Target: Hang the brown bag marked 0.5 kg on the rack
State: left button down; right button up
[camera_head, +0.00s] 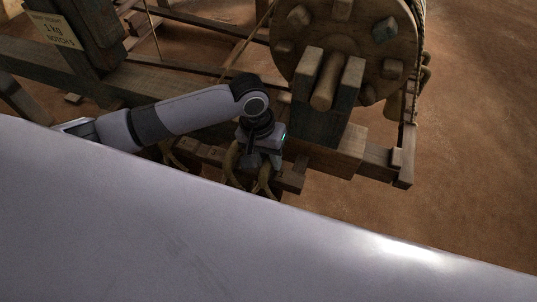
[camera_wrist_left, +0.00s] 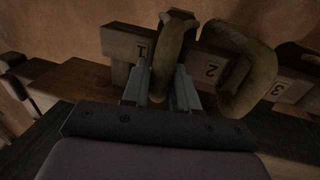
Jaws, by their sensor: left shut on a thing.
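My left gripper (camera_head: 255,172) points down at the wooden rail below the big wheel. In the left wrist view its fingers (camera_wrist_left: 161,82) are shut on a thick olive-brown loop (camera_wrist_left: 173,45), in front of blocks numbered 1 and 2. A second, similar loop (camera_wrist_left: 250,70) hangs to the right, over the 2 block (camera_wrist_left: 213,69). In the head view, brown loops show at the gripper (camera_head: 232,166). I cannot read a 0.5 kg mark, and the bag bodies are hidden. My right gripper is not in view.
A sign (camera_head: 54,29) reading 1 kg and NOTCH hangs on a post at the upper left. A large pegged wooden wheel (camera_head: 345,42) stands just behind the gripper, on a block and beam. Bare earth floor (camera_head: 470,150) is clear at right.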

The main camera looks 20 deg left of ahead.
pick_arm(q)
jog(key=shift+f+p, duration=0.3)
jog(key=shift+p, duration=0.15)
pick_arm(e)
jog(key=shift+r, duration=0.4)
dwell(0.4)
pick_arm(q)
jog(key=c, duration=0.8)
grip_release()
jog(key=shift+f, duration=0.1)
jog(key=r, duration=0.3)
jog(key=a+r+p, duration=0.1)
jog(key=r, duration=0.3)
jog(key=shift+a+r+p, duration=0.1)
jog(key=shift+a+p, duration=0.1)
jog(key=shift+p, duration=0.1)
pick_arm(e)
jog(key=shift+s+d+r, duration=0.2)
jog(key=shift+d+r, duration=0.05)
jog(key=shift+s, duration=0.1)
